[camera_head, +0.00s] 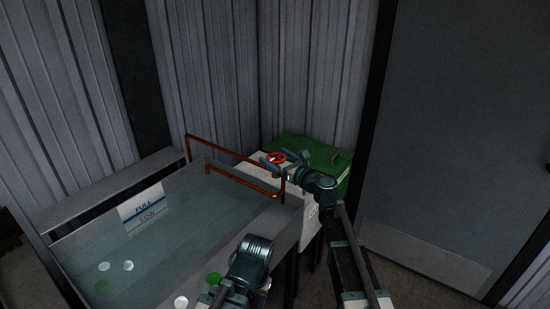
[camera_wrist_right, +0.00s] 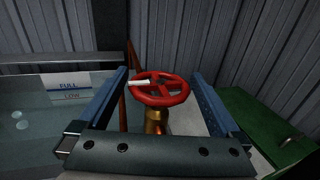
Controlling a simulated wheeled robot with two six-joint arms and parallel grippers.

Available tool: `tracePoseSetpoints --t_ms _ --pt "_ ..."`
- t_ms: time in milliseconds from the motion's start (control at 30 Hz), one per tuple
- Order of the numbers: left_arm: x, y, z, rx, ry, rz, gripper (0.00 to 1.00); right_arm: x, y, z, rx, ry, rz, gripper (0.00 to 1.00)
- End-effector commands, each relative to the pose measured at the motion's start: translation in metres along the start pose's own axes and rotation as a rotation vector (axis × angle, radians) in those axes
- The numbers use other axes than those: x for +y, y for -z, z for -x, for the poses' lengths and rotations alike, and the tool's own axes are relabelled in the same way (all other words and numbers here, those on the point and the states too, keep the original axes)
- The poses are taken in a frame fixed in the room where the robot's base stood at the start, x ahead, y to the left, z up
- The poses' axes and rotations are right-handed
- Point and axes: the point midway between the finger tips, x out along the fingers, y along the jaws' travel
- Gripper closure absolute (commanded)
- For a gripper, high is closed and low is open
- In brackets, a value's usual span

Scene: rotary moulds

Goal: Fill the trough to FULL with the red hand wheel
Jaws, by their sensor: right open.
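The red hand wheel (camera_head: 276,157) sits on a brass stem beside the trough's far right corner. In the right wrist view the wheel (camera_wrist_right: 160,89) faces up, with a white mark on its left side. My right gripper (camera_head: 284,161) is open, and its two blue fingers stand on either side of the wheel with gaps visible in the wrist view. The trough (camera_head: 108,225) holds clear water. Its FULL/LOW sign (camera_head: 143,207) looks dimmer around LOW, as if under water; the exact waterline is hard to tell. My left arm shows at the bottom, but its gripper fingers do not.
A copper pipe (camera_head: 238,181) runs over the trough's right end. A green lidded box (camera_head: 325,155) stands behind and right of the wheel. Corrugated walls close in the back, and a grey door (camera_head: 455,140) is at right. Several pale and green discs (camera_head: 128,265) show in the trough.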

Motion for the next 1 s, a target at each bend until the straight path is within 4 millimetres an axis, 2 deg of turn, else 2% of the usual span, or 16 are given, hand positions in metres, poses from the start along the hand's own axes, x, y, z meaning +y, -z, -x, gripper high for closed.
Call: tracePoseSetpoints --t_ms 300,500,700,1000 --pt "0.000 0.000 0.000 0.000 0.000 0.000 0.50 0.002 0.000 0.069 0.000 0.003 0.000 0.00" --pt "0.000 0.000 0.000 0.000 0.000 0.000 0.50 0.002 0.000 0.106 0.000 0.004 0.000 0.00" --pt "0.000 0.000 0.000 0.000 0.000 0.000 0.50 0.001 0.000 0.126 0.000 0.003 0.000 0.00" --pt "0.000 0.000 0.000 0.000 0.000 0.000 0.50 0.000 0.000 0.131 0.000 0.001 0.000 0.00"
